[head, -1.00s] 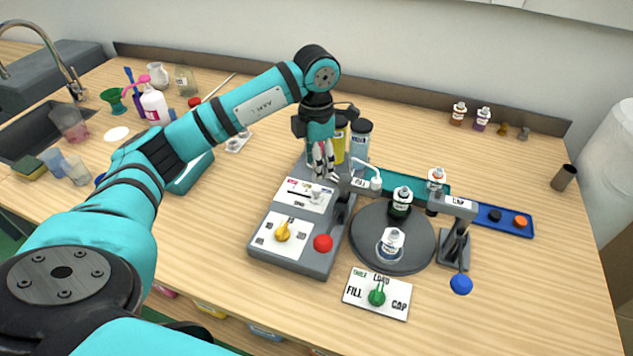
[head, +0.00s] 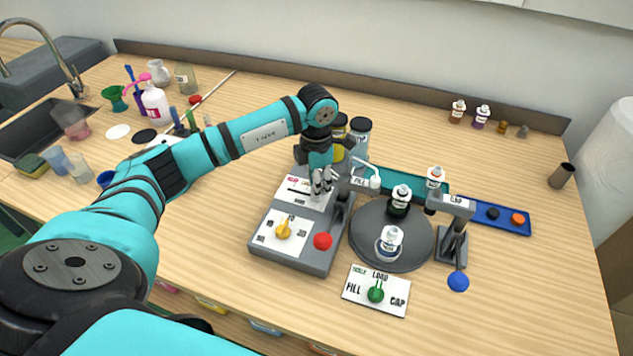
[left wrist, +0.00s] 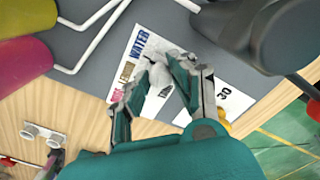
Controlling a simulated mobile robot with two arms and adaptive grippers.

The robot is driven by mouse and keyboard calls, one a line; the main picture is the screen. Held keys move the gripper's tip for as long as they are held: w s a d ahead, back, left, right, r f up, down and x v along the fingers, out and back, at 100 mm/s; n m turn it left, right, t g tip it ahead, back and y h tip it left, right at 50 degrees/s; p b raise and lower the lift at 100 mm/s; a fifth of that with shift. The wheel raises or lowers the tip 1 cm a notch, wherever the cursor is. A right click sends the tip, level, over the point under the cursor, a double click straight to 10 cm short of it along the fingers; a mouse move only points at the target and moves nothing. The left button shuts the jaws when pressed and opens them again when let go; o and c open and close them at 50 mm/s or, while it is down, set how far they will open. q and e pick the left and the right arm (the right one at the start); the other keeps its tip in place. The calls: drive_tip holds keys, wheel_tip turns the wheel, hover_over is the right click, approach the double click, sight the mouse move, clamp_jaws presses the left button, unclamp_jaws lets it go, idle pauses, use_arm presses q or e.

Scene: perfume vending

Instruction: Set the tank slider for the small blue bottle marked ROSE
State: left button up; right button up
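The small blue-labelled bottle (head: 389,243) stands upright on the front of the dark turntable (head: 365,257); its lettering is too small to read. My left gripper (head: 322,186) points down at the upper panel of the grey dispenser (head: 262,249), where the tank slider is. In the left wrist view its fingertips (left wrist: 162,70) are at either side of the pale slider knob (left wrist: 161,82), beside the strip (left wrist: 127,72) lettered ROSE, LEMON, WATER. I cannot tell if they grip it, nor its exact setting. In the head view the gripper hides the knob. My right gripper is not in view.
The red-ball lever (head: 323,241) and yellow dial (head: 283,230) are close in front of the gripper. The filling spout (head: 367,172) is just right. Tanks (head: 360,140) stand behind. A dark-bodied bottle (head: 400,205) shares the turntable.

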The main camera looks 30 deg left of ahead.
use_arm(q)
clamp_jaws()
drive_tip(key=a, duration=0.2)
drive_tip(key=s+a+b, duration=0.1)
drive_tip(key=a, duration=0.1)
drive_tip(key=a+b, duration=0.1)
drive_tip(key=a, duration=0.1)
drive_tip(key=shift+s+a+f, duration=0.1)
drive_tip(key=shift+s+a, duration=0.25)
drive_tip(key=shift+a, duration=0.25)
drive_tip(key=shift+d, duration=0.15)
